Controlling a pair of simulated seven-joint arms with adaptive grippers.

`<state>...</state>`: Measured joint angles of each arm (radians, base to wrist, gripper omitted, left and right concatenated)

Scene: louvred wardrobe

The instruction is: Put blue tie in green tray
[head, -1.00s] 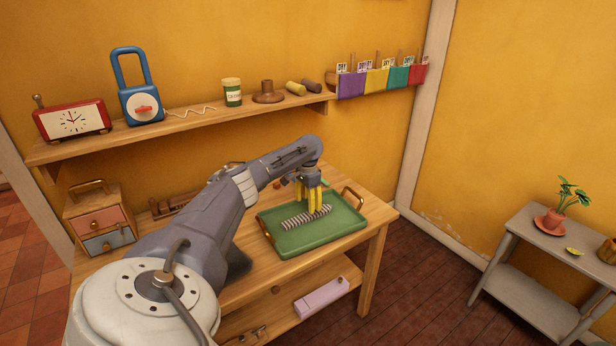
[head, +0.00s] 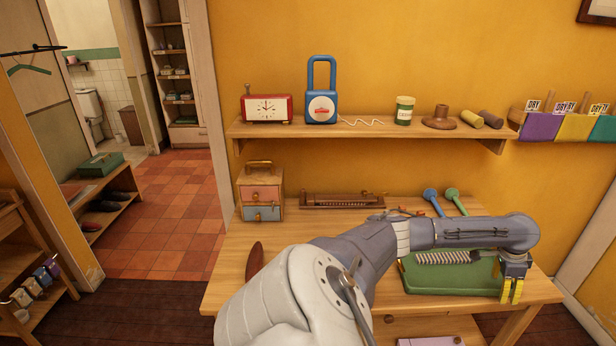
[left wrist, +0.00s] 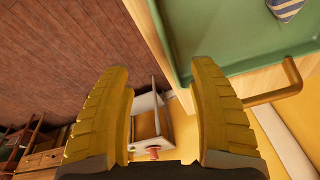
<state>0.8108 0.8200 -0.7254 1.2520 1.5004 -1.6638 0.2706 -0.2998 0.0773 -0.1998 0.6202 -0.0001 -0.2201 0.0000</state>
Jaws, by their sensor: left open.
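The striped tie (head: 448,257) lies in the green tray (head: 450,283) on the desk; it looks dark and pale in the head view. One end of the tie (left wrist: 285,8) shows blue and cream stripes inside the tray (left wrist: 205,30) in the left wrist view. My left gripper (head: 512,291) is at the tray's right end, apart from the tie. Its yellow fingers (left wrist: 165,115) are spread with nothing between them. My right gripper is not in view.
The tray's handle (left wrist: 275,95) is close beside one left finger. A small drawer box (head: 262,195) and a wooden rack (head: 342,201) stand at the back of the desk. A shelf (head: 360,130) with a clock and padlock hangs above.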

